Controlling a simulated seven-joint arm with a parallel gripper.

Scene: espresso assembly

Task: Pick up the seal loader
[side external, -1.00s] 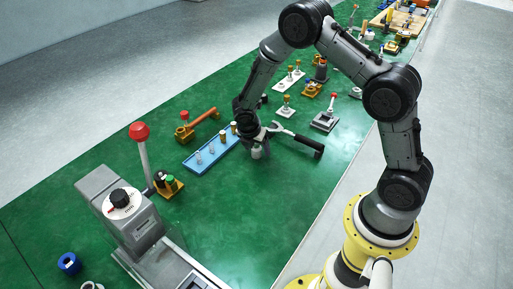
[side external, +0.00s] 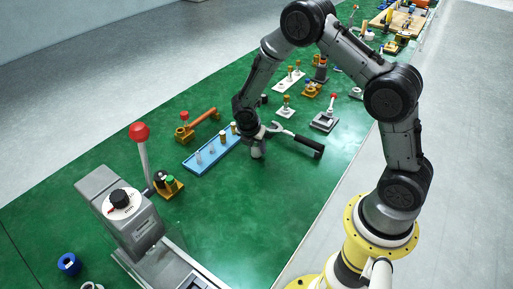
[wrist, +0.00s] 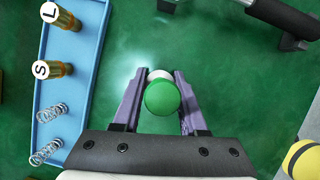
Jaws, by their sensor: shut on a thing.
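The seal loader (wrist: 163,98) shows in the wrist view as a round green top with a whitish part just beyond it. It sits between the two purple-grey fingers of my gripper (wrist: 161,76), which are shut on it. In the side view my gripper (side external: 257,147) points down at the green table, just right of the blue tray. There the loader is mostly hidden by the fingers, and I cannot tell whether it touches the table.
The blue tray (wrist: 88,100) holds two capped pieces marked L and S and two springs, close to the left. A black-handled tool (side external: 298,140) lies close to the right. A grey machine with a red-knobbed lever (side external: 139,132) stands at front left. The table between is clear.

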